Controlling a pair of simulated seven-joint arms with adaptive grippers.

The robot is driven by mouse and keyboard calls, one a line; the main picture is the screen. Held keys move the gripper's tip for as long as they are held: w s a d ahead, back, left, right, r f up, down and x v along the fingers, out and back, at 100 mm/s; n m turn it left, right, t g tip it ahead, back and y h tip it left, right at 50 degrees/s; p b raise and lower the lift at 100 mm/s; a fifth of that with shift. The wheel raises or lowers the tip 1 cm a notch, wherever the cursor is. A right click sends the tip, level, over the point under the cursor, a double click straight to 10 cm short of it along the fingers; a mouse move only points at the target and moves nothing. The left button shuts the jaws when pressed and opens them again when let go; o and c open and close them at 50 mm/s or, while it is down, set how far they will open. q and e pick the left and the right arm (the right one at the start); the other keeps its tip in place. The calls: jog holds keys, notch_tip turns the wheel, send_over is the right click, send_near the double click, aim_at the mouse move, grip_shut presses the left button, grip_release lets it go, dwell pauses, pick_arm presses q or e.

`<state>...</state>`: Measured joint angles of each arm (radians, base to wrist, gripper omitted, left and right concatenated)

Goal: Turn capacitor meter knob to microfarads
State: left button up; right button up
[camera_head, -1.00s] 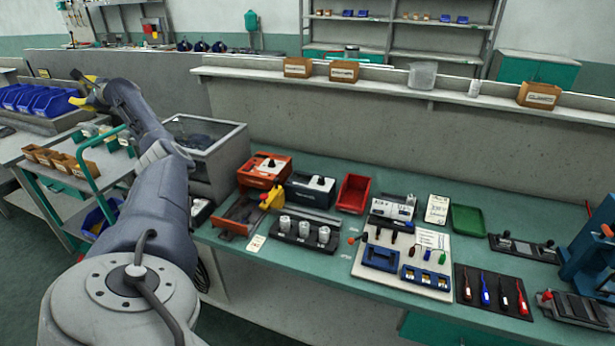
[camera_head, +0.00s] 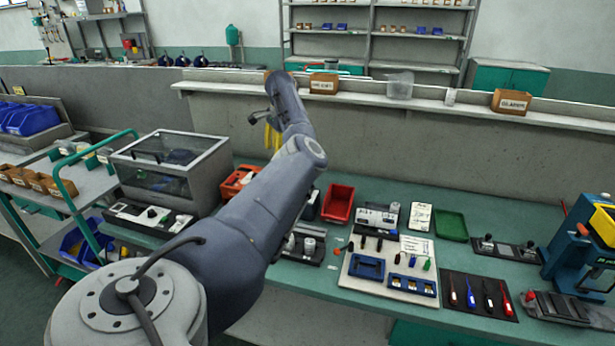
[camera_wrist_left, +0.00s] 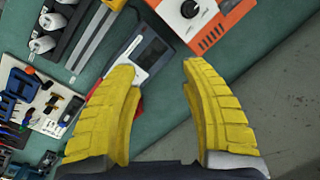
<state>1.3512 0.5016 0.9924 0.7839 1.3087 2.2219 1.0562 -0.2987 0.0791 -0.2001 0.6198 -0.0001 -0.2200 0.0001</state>
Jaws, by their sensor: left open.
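An orange instrument with a white face and a black round knob (camera_wrist_left: 190,10) lies at the top of the left wrist view; in the head view the orange instrument (camera_head: 232,184) is partly hidden by my left arm. Beside it is a dark instrument (camera_wrist_left: 147,52) with a grey face and a small display, partly behind a finger. I cannot read which one is the capacitor meter or what its knob points to. My left gripper (camera_head: 272,138) has yellow fingers, open and empty, above the bench over these instruments; they also show in the left wrist view (camera_wrist_left: 160,78). My right gripper is out of view.
A red bin (camera_head: 339,203), a white tool board (camera_head: 360,285) and a green tray (camera_head: 451,225) stand on the bench to the right. A clear-lidded case (camera_head: 172,165) stands left of the arm.

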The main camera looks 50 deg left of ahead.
pick_arm(q)
jog(key=w+d+m+h, duration=0.1)
jog(key=w+d+h, duration=0.1)
jog(key=w+d, duration=0.6)
jog(key=shift+t, duration=0.4)
jog(key=f, duration=0.5)
jog(key=s+f, duration=0.1)
jog(key=f, duration=1)
jog(key=shift+s+d+f, duration=0.15)
jog(key=shift+s+d, duration=0.1)
jog(key=shift+s, duration=0.05)
